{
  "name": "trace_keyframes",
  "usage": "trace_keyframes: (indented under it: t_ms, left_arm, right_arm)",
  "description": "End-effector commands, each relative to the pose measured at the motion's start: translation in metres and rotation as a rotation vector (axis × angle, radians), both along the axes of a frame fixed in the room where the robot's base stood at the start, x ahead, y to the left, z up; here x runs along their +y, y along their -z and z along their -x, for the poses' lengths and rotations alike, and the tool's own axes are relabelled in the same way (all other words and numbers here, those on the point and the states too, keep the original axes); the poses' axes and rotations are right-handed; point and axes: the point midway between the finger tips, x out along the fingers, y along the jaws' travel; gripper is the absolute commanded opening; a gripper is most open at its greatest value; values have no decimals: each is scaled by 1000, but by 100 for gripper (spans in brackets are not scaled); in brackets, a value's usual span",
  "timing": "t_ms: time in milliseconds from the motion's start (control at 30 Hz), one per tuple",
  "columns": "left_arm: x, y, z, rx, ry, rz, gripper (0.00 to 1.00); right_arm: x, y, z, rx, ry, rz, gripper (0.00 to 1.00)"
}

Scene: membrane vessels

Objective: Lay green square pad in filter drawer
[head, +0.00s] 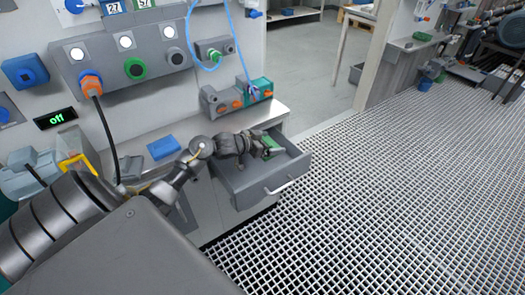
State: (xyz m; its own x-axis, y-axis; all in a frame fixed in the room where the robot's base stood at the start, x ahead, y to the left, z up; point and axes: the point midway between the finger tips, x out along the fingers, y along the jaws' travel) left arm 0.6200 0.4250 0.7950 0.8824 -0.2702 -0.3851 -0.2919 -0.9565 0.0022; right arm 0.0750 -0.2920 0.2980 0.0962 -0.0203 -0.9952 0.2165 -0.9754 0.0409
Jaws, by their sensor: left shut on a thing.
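The filter drawer (246,192) is pulled open from the grey cabinet, with a light bar handle (280,187) on its front. My left gripper (266,147) is over the drawer's back part. It is shut on the green square pad (273,148), which shows as a small green patch partly hidden by the fingers. The pad is above or within the drawer opening; I cannot tell whether it touches the drawer's floor. My right gripper is not in view.
A blue block (163,147) lies on the counter left of the drawer. A teal and grey valve unit (236,95) stands behind it on the counter. A panel with knobs and an orange plug (91,83) with a black cable is at the left. Open grated floor (400,190) lies to the right.

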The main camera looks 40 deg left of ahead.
Motion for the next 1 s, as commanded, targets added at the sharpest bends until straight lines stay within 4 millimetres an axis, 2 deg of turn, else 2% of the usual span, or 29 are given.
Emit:
trace_keyframes:
  t_ms: [100,200,433,667,1000]
  left_arm:
    - [14,15,2,-1,-3,0,67]
    - [19,21,3,-2,-1,-1,67]
    - [24,28,4,-1,-2,0,67]
    - [26,56,4,-2,-2,1,67]
    - [26,60,4,-4,-1,-2,67]
  right_arm:
    - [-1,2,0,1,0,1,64]
    - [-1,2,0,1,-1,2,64]
    - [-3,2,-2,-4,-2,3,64]
    - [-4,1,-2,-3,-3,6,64]
    - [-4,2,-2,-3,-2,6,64]
